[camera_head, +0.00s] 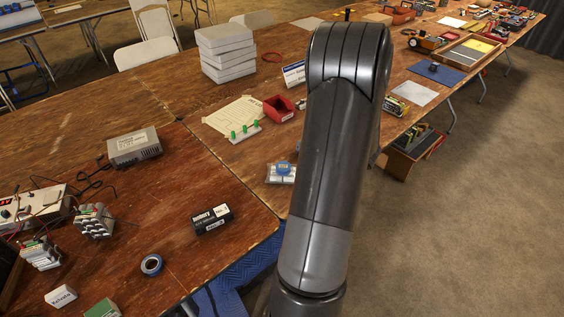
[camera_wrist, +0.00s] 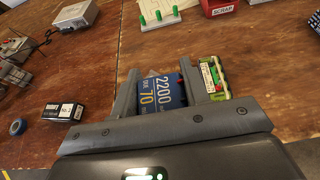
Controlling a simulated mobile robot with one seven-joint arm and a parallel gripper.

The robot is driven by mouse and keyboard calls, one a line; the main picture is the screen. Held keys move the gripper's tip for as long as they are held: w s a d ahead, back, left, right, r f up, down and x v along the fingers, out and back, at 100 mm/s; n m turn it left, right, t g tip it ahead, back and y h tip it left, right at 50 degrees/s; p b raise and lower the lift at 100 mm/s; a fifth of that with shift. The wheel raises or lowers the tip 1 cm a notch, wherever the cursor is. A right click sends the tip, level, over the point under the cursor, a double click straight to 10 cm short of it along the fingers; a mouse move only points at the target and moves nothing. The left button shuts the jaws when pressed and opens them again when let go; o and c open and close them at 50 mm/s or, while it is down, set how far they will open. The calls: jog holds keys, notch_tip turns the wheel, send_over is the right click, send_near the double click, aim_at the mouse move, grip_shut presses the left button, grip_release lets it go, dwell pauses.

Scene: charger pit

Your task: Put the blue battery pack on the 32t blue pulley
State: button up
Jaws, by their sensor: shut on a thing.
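My gripper (camera_wrist: 152,92) is shut on the blue battery pack (camera_wrist: 160,95), which shows the figures 2200 and 70 between the two grey fingers in the wrist view. In the head view my arm hides the gripper. I cannot tell which of these two is the 32t blue pulley.
A black battery box (camera_head: 212,220) lies right of the ring. A rack with green pegs (camera_head: 245,132) and a red bin (camera_head: 278,108) stand farther back. A green-and-yellow item (camera_wrist: 212,78) is close beside the right finger. Bare wood lies around the ring.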

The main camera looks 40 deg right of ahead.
jog(key=w+a+f, duration=0.1)
jog(key=w+f, duration=0.1)
jog(key=w, duration=0.1)
jog(key=w+a+f, duration=0.2)
jog(key=w, duration=0.1)
jog(key=w+a+f, duration=0.1)
jog(key=w+f, duration=0.1)
jog(key=w, duration=0.1)
jog(key=shift+w+a+f, duration=0.1)
jog(key=shift+w+a, duration=0.05)
jog(key=shift+w, duration=0.15)
jog(key=shift+f, duration=2)
jog(key=shift+f, duration=0.15)
jog(key=o, duration=1.1)
